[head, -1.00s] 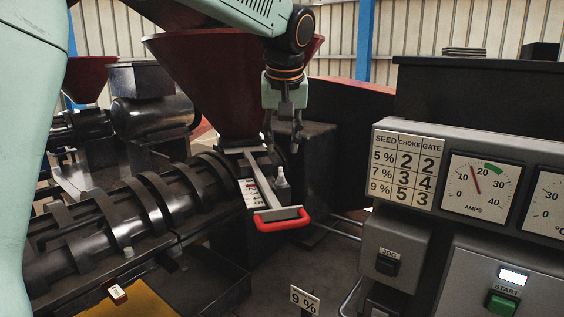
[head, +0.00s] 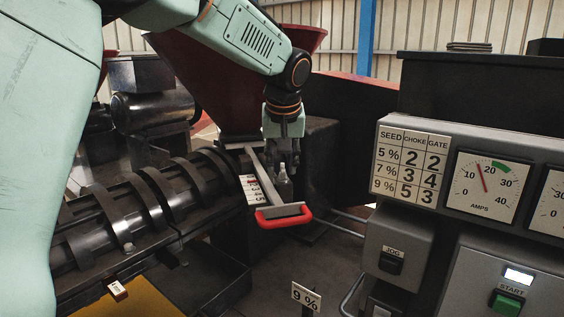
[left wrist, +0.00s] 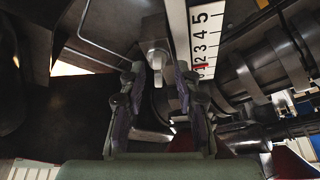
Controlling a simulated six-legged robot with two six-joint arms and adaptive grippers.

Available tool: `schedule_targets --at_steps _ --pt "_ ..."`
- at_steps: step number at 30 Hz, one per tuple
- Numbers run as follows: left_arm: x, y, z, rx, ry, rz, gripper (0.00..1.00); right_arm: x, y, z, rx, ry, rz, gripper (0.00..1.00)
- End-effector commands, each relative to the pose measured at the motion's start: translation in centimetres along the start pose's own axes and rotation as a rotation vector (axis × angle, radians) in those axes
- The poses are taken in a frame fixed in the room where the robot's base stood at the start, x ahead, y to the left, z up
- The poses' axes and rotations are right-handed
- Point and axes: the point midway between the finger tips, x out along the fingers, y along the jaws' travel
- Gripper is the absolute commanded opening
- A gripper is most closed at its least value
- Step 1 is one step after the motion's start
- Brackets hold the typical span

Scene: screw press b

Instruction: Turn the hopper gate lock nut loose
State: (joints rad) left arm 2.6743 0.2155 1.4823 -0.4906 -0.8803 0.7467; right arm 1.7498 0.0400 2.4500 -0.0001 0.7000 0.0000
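The hopper gate is a grey flat bar with a red handle (head: 284,217), sticking out below the dark red hopper (head: 215,85). The lock nut (head: 283,186) is a small grey piece with a raised tab beside the bar. My left gripper (head: 282,162) points down right above the nut, fingers apart. In the left wrist view the nut (left wrist: 157,57) shows between and just beyond the open fingertips (left wrist: 159,77); I cannot tell whether they touch it. The numbered scale (left wrist: 203,45) with a red mark lies along the bar. My right gripper is not in view.
A black ribbed press barrel (head: 120,215) runs at left. The control panel (head: 460,150) with gauges and a seed/choke/gate chart (head: 411,162) stands at right. A "9 %" sign (head: 306,296) stands at the bottom. The floor in front of the handle is open.

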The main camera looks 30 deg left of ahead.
Motion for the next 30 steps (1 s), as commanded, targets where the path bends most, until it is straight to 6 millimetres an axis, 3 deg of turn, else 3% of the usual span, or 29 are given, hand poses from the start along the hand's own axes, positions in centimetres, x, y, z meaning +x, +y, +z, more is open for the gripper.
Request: schedule_targets --at_steps 5,16,30 --pt "0.10 0.01 -0.15 0.000 -0.001 0.000 0.30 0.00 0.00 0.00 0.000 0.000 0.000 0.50" --pt "0.09 0.03 -0.17 0.000 0.000 0.000 0.00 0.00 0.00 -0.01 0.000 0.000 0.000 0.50" --pt "0.04 0.06 -0.16 -0.026 0.000 -0.013 0.00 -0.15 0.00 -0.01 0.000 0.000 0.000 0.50"
